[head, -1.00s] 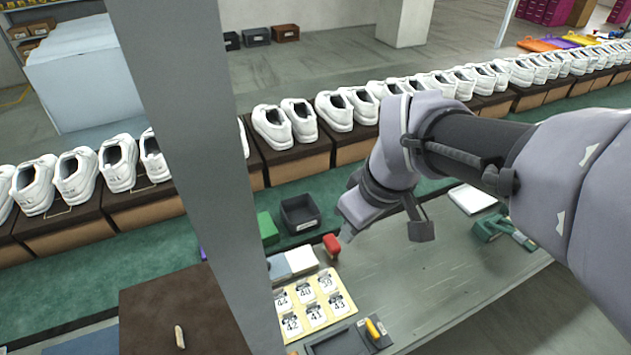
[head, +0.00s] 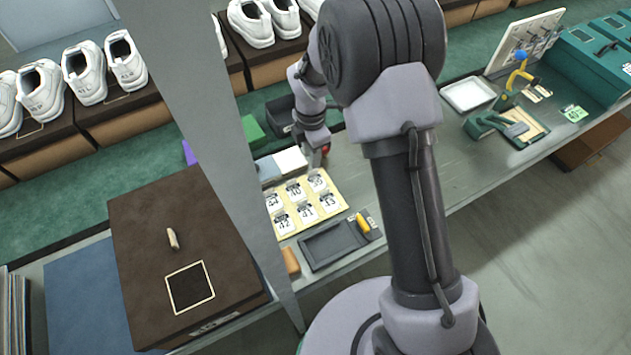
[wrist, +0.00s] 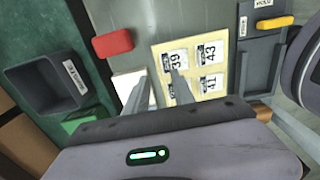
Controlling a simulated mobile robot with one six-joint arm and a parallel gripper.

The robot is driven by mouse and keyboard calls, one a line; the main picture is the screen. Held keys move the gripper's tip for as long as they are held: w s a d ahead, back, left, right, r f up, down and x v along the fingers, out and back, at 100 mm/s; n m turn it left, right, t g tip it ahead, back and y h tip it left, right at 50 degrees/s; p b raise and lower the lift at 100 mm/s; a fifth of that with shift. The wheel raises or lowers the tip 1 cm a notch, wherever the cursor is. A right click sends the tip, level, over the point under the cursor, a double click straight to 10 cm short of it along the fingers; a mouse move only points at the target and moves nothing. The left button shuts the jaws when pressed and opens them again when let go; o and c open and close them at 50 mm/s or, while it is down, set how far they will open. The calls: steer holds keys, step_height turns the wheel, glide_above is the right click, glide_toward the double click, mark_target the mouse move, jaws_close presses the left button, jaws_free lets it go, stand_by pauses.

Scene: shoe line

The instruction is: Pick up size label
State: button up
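The size labels are white tags with dark numbers on a yellow sheet (head: 290,233) on the workbench. In the head view I read label 44 (head: 272,202), label 40 (head: 294,190), label 39 (head: 317,182), label 42 (head: 283,223), label 41 (head: 307,213) and label 43 (head: 329,203). My gripper (head: 319,160) is just beyond the sheet, near label 39. In the wrist view its two fingers (wrist: 157,80) are apart with nothing visible between them. One fingertip is close to label 39 (wrist: 179,59); label 43 (wrist: 210,52) is further right. The gripper body hides part of the sheet.
A red block (wrist: 113,43) and white and blue-grey stacks (head: 291,160) lie beside the sheet. A dark bin (wrist: 47,84) is to the left. A dark tray (head: 328,246) with a yellow-handled tool (head: 363,223) is in front. A brown box (head: 150,220) stands left.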

mark_target(313, 175)
steer(key=f+b, duration=0.1)
steer(key=f, duration=0.2)
steer(key=f+b, duration=0.2)
steer(key=f, duration=0.1)
steer(key=shift+s+d+f, duration=0.1)
steer(key=shift+s, duration=0.1)
steer(key=shift+r, duration=0.2)
jaws_close()
